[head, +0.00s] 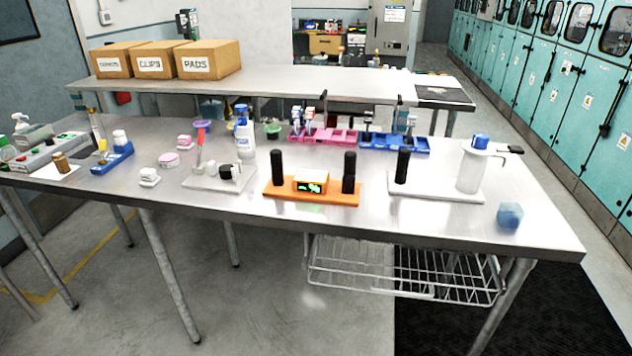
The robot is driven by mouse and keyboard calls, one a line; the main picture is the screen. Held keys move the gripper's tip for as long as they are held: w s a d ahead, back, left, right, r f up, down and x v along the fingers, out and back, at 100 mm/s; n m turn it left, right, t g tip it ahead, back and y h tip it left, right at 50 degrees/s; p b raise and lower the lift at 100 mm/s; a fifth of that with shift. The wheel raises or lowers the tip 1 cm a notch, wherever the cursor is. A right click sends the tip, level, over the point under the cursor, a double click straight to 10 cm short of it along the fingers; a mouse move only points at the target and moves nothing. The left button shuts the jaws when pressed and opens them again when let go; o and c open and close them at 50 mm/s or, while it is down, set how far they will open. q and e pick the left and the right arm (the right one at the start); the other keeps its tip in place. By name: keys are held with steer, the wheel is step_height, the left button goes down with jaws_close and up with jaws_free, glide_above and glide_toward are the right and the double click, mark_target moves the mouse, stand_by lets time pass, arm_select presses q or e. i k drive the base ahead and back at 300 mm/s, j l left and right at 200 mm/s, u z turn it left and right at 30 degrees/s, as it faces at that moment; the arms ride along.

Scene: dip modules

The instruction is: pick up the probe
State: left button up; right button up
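No object is clearly recognisable as the probe at this size. Another thin stick (96,127) leans up by a blue holder (112,160) at the far left. Neither of my grippers is in view.
The steel table (420,222) also bears a white bottle (244,137), pink (345,136) and blue (400,145) racks, a clear jug (470,168) on a white board (412,190), and a blue cube (509,216) near the right front edge. Labelled boxes (208,59) stand behind.

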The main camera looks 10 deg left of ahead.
mark_target(350, 157)
steer(key=i+j, duration=0.45)
steer(key=i, duration=0.15)
steer(key=i+j, duration=0.45)
steer(key=i, duration=0.2)
